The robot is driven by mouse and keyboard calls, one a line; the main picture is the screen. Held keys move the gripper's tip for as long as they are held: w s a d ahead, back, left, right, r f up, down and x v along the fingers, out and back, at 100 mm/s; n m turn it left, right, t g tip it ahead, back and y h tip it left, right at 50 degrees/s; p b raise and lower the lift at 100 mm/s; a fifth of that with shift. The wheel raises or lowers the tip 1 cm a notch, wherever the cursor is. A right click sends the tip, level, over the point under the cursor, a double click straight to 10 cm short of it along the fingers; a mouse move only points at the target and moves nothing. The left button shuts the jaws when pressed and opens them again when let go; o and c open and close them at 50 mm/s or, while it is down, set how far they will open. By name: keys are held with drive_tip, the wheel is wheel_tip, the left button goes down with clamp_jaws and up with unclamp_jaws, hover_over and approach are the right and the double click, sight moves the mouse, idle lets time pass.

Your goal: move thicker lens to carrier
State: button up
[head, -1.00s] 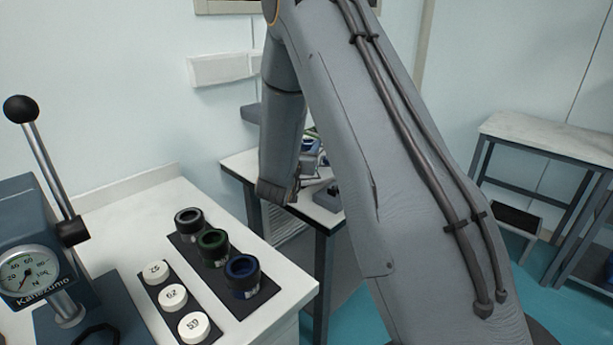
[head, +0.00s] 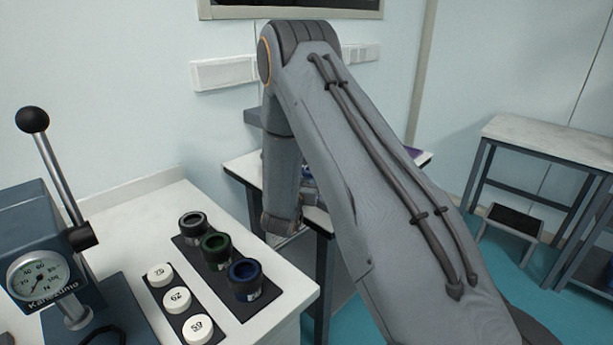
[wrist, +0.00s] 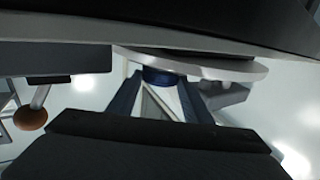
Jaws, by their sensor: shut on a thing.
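My gripper (wrist: 161,88) shows in the wrist view, with two dark blue fingers shut on a small blue round piece (wrist: 158,76). This piece sits between the fingertips, against the underside of a pale grey disc-like part (wrist: 215,69). It may be the lens, but its thickness cannot be seen. In the head view my forearm hangs down in the middle, and my gripper and what it holds are hidden. I cannot pick out the carrier for certain in either view.
A back table (head: 243,168) is partly behind my arm. A marble-topped table (head: 555,140) stands right.

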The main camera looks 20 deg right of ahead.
drive_tip(key=shift+f, duration=0.5)
drive_tip(key=shift+f, duration=0.25)
drive_tip(key=o, duration=1.1)
